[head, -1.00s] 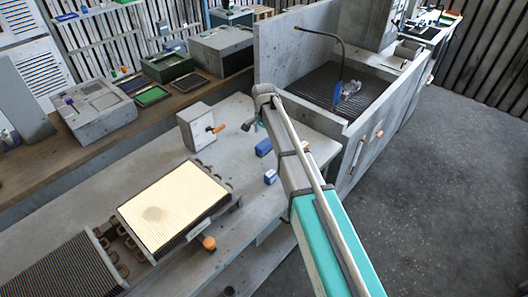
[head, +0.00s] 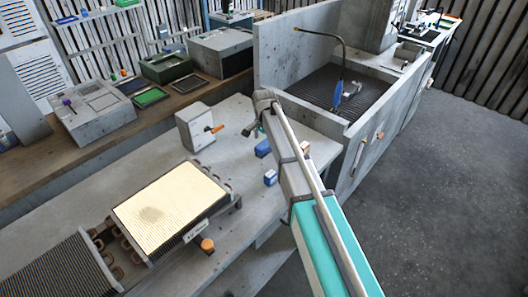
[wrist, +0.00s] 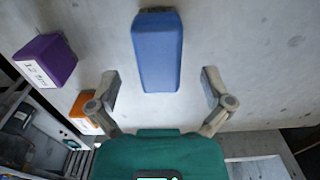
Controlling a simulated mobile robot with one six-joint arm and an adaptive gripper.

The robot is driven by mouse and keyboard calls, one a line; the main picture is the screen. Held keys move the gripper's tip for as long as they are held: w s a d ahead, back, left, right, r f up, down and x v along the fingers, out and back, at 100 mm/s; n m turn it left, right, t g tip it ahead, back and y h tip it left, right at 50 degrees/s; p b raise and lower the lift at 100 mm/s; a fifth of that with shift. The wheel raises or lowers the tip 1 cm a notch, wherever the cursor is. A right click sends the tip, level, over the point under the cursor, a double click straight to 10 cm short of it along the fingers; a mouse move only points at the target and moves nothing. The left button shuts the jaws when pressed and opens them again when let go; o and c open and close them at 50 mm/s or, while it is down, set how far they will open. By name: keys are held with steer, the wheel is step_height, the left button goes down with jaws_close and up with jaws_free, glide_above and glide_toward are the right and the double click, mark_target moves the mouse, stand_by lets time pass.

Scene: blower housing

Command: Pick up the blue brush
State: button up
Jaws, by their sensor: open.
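The blue brush (wrist: 157,52) shows in the wrist view as a long blue block with a dark far end. It lies on the grey bench top, ahead of my gripper (wrist: 160,90) and roughly midway between the fingers. My gripper is open and empty, with one finger to each side and no visible contact with the brush. In the head view a blue block (head: 263,148) beside my arm looks like the same brush. My arm hides much of the gripper there.
A purple labelled box (wrist: 46,60) and an orange block (wrist: 86,112) lie left of the brush in the wrist view. In the head view, a small blue box (head: 270,178), a grey unit (head: 196,128) and a finned coil (head: 170,212) stand nearby. A walled basin (head: 300,112) is behind.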

steer(key=shift+f+b, duration=1.15)
steer(key=shift+f, duration=0.3)
steer(key=shift+c, duration=0.3)
steer(key=c, duration=1.3)
steer(key=shift+r, duration=0.2)
step_height(320, 180, up, 2)
steer(key=p, duration=0.2)
steer(key=shift+p, duration=0.3)
steer(key=s+r+p, duration=0.3)
steer(key=s, duration=0.1)
steer(key=s+r+p, duration=0.4)
steer(key=s, duration=0.1)
steer(key=s+r+p, duration=0.3)
steer(key=s, duration=0.2)
steer(key=shift+a+r, duration=0.25)
steer(key=shift+r, duration=0.05)
